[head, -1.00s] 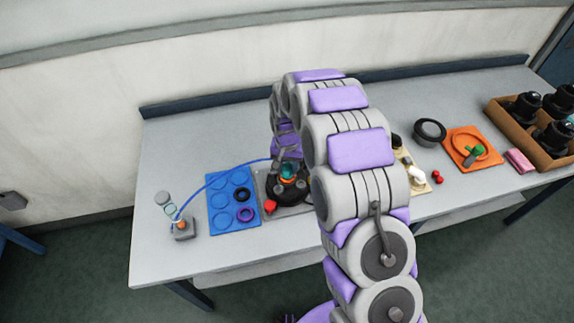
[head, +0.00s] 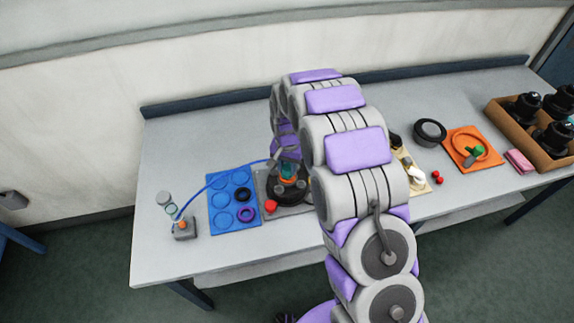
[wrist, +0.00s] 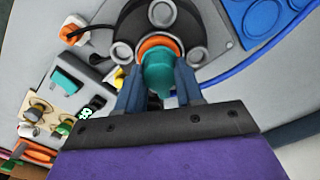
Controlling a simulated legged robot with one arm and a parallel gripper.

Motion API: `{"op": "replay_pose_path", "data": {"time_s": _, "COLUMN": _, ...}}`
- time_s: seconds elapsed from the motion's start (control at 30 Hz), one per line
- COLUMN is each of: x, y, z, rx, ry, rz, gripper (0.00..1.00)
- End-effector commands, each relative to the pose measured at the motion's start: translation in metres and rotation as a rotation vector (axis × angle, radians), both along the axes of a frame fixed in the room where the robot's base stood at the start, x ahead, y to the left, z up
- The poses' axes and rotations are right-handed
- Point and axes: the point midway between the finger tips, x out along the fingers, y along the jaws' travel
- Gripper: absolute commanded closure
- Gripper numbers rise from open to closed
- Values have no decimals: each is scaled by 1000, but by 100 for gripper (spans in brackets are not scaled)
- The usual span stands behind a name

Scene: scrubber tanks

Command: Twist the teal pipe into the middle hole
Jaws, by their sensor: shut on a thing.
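The teal pipe (wrist: 158,72) stands over the middle of a round black tank top in the wrist view, with an orange ring (wrist: 160,44) at its far end. The black tank top (wrist: 122,50) has several grey round ports around the middle. My gripper (wrist: 158,84) is shut on the teal pipe, one blue-grey finger on each side. In the head view the teal pipe (head: 288,168) shows above the black tank (head: 272,190), partly hidden by my arm. The middle hole itself is covered by the pipe and ring, so I cannot tell how deep the pipe sits.
A blue tray (head: 220,212) with rings lies left of the tank. A blue hose (head: 212,182) arcs from a small grey stand (head: 184,230) towards the tank. A red piece (head: 271,206) sits at the tank's front. An orange tray (head: 468,160) and a cardboard box (head: 503,121) are at right.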

Motion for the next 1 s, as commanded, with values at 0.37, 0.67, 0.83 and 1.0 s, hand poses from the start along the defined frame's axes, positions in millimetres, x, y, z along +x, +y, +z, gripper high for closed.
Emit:
{"op": "replay_pose_path", "data": {"time_s": 0.37, "x": 0, "y": 0, "z": 0, "rx": 0, "ry": 0, "rz": -128, "gripper": 100}}
{"op": "replay_pose_path", "data": {"time_s": 0.67, "x": 0, "y": -1, "z": 1, "rx": 0, "ry": 0, "rz": -250, "gripper": 100}}
{"op": "replay_pose_path", "data": {"time_s": 0.83, "x": 0, "y": 0, "z": 0, "rx": 0, "ry": 0, "rz": -268, "gripper": 100}}
{"op": "replay_pose_path", "data": {"time_s": 1.0, "x": 0, "y": -1, "z": 0, "rx": -1, "ry": 0, "rz": -296, "gripper": 100}}
